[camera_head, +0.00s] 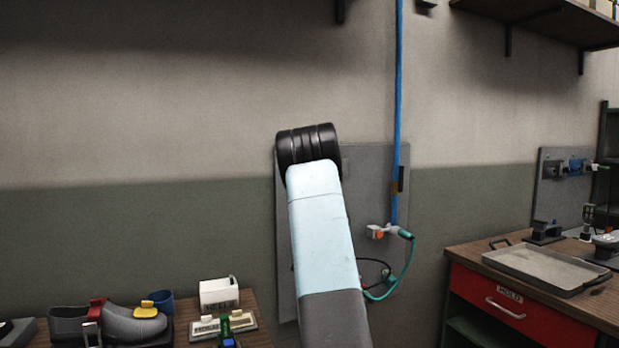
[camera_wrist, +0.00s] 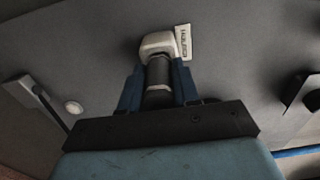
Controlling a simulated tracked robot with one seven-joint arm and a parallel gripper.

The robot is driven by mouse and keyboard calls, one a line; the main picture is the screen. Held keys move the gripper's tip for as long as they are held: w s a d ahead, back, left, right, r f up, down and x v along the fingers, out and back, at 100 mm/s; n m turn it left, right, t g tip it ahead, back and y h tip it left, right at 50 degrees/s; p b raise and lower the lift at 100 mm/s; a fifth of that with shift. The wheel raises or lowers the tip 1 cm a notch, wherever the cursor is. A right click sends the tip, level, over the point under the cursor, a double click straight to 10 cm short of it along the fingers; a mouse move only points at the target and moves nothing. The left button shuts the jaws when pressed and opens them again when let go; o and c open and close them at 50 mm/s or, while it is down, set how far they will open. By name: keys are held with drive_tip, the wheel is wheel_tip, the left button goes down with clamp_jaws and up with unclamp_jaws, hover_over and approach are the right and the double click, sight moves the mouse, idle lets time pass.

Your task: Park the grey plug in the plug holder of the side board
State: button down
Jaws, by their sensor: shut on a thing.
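In the wrist view my gripper (camera_wrist: 158,98) has its blue fingers shut on the grey plug (camera_wrist: 158,72), a dark ribbed cylinder. The plug's far end meets a white block-shaped fitting (camera_wrist: 159,44) on the grey side board (camera_wrist: 90,40). A small printed label (camera_wrist: 183,42) sits just right of this fitting. I cannot tell whether the plug is inside the fitting or only touching it. In the head view the side board (camera_head: 375,165) hangs on the wall, and my arm hides the gripper, the plug and part of the board.
A blue hose (camera_head: 399,110) runs down the wall to a fitting with an orange part (camera_head: 379,233). A teal cable (camera_head: 409,268) loops below it. A bench with a red drawer (camera_head: 510,300) and a metal tray (camera_head: 547,268) stands right. A cluttered table (camera_head: 255,330) is at lower left.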

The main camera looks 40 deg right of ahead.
drive_tip(key=shift+w, duration=0.3)
drive_tip(key=c, duration=0.7)
unclamp_jaws()
drive_tip(key=shift+c, duration=0.2)
drive_tip(key=v, duration=1.3)
drive_tip(key=shift+s, duration=0.4)
drive_tip(key=shift+a, duration=0.15)
